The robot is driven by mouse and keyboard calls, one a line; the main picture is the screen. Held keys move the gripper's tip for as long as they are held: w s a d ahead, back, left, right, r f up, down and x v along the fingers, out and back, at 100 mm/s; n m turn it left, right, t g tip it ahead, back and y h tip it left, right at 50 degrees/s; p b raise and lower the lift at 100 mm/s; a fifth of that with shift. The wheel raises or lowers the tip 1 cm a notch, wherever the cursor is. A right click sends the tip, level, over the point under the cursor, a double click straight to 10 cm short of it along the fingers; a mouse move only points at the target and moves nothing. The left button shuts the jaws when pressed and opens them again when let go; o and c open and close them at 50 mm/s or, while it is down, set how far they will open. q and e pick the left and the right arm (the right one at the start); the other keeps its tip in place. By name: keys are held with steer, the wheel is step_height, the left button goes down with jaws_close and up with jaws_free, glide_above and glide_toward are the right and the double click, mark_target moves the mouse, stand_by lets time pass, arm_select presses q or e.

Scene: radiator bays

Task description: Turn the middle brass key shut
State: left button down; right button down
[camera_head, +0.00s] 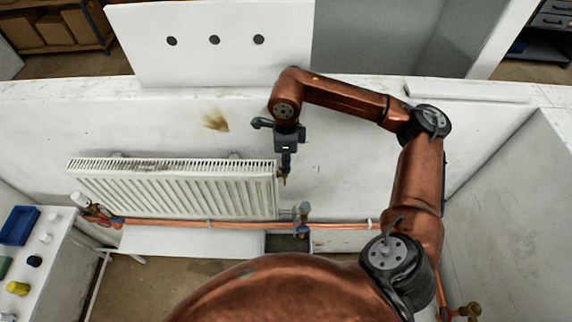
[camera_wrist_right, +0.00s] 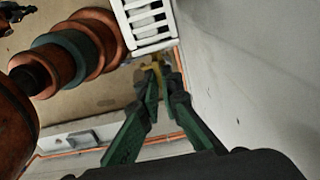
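My right gripper (camera_head: 284,172) points down beside the upper right corner of the radiator. A small brass piece (camera_head: 283,180) shows at its fingertips. In the right wrist view the green fingers (camera_wrist_right: 160,78) converge, with a yellow brass piece (camera_wrist_right: 155,68) at their tips. I cannot tell whether they touch or grip it. A valve with a brass part (camera_head: 303,230) sits below the gripper at the radiator's lower right end. Another brass fitting (camera_head: 470,311) shows at the lower right. I cannot make out a key's angle. My left gripper is not clearly in view.
The white radiator (camera_head: 180,190) hangs on the wall left of the gripper, with a valve (camera_head: 92,210) at its lower left. A copper pipe (camera_head: 340,226) runs along below. A white bench with a blue tray (camera_head: 18,225) stands at far left. Bare wall lies right of the gripper.

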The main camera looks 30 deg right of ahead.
steer(key=shift+r, duration=0.1)
steer(key=c, duration=2.4)
jaws_free()
step_height(320, 180, up, 12)
